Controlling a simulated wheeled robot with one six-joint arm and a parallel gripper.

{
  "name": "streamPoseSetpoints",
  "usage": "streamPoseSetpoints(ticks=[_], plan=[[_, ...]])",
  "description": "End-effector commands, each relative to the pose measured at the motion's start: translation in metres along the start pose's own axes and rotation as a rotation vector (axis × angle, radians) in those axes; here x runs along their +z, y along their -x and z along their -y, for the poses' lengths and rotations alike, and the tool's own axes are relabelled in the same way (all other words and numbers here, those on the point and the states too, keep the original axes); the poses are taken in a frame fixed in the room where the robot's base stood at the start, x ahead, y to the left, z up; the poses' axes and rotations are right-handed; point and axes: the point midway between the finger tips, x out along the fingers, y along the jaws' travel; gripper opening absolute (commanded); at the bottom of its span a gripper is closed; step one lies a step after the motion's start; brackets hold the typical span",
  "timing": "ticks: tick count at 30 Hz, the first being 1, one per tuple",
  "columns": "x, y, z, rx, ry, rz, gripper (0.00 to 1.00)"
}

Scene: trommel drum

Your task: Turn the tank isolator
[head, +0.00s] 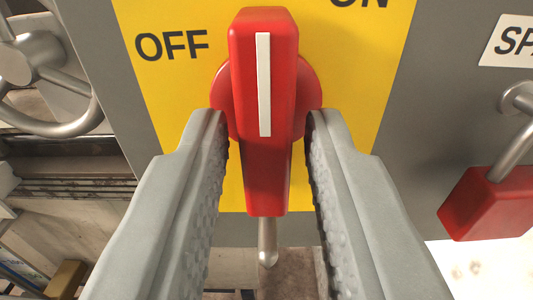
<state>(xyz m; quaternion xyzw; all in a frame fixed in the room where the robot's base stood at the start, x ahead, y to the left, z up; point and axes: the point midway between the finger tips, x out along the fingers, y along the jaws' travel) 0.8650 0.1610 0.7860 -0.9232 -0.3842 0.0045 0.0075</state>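The tank isolator is a red rotary handle (267,185) with a white stripe, on a round red base (308,88) against a yellow plate (345,70). The handle stands about upright, its stripe pointing up between the "OFF" label (172,45) at left and the partly cut-off "ON" label (360,3) at upper right. My gripper (263,118) is open, with one grey finger on each side of the handle. Narrow yellow gaps show between the handle and both fingers. The fingertips overlap the round base; whether they touch it, I cannot tell.
A red padlock (492,203) hangs from a metal shackle on the grey panel (440,110) at right, beside a cut-off white label (512,42). A grey handwheel (75,112) is at left. A metal rod (268,243) shows below the handle.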

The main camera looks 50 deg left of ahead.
Motion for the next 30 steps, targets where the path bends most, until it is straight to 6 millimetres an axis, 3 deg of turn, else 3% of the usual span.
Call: streamPoseSetpoints(ticks=[8,13,30], plan=[[-0.001,0.001,0.0,0.0,0.001,-0.002,0.25],[-0.001,0.013,-0.001,0.001,0.002,-0.001,0.25],[-0.001,0.123,-0.001,0.003,0.001,-0.001,0.25]])
